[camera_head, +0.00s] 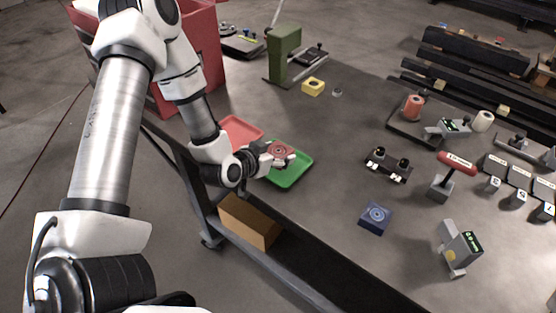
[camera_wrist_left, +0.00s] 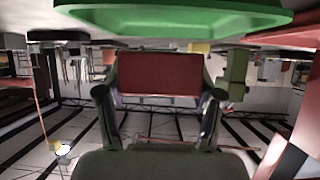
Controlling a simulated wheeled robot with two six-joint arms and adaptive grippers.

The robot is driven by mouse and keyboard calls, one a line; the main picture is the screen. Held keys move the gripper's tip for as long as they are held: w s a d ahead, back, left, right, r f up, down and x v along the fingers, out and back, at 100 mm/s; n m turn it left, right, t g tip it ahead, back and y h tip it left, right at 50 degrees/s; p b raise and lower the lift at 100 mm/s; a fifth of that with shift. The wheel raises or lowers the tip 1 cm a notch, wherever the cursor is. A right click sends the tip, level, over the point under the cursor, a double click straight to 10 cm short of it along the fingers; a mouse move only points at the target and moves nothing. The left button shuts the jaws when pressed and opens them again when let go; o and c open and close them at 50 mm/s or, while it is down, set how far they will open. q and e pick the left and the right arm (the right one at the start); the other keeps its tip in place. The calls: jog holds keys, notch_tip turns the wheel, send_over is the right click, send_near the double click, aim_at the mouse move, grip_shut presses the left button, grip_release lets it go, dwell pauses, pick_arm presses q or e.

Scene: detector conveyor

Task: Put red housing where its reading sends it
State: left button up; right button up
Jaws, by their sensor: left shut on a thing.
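The red housing (camera_head: 281,149), a block with a round ringed top, is held in my left gripper (camera_head: 280,157) over the green tray (camera_head: 290,179). In the left wrist view the red housing (camera_wrist_left: 158,81) sits between the two fingers of the left gripper (camera_wrist_left: 158,95), which are shut on its sides. The green tray (camera_wrist_left: 170,20) fills the top of that view, with a narrow gap between it and the housing. A red tray (camera_head: 240,129) lies beside the green one, partly behind my wrist. My right gripper is not in view.
A blue housing (camera_head: 375,216) and a yellow housing (camera_head: 313,86) stand on the table. A green post (camera_head: 284,52) is at the back. Devices with small green displays (camera_head: 471,241) are at the right. A red bin (camera_head: 207,45) stands behind my arm. The table's middle is mostly clear.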

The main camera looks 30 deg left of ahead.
pick_arm(q)
jog(key=f, duration=0.1)
jog(key=w+f, duration=0.1)
jog(key=f+p, duration=0.1)
jog(key=shift+w+a+f, duration=0.2)
jog(key=shift+w+a, duration=0.05)
jog(key=shift+a, duration=0.1)
jog(key=shift+f, duration=0.35)
jog(key=o, duration=1.5)
jog(key=shift+s, duration=0.1)
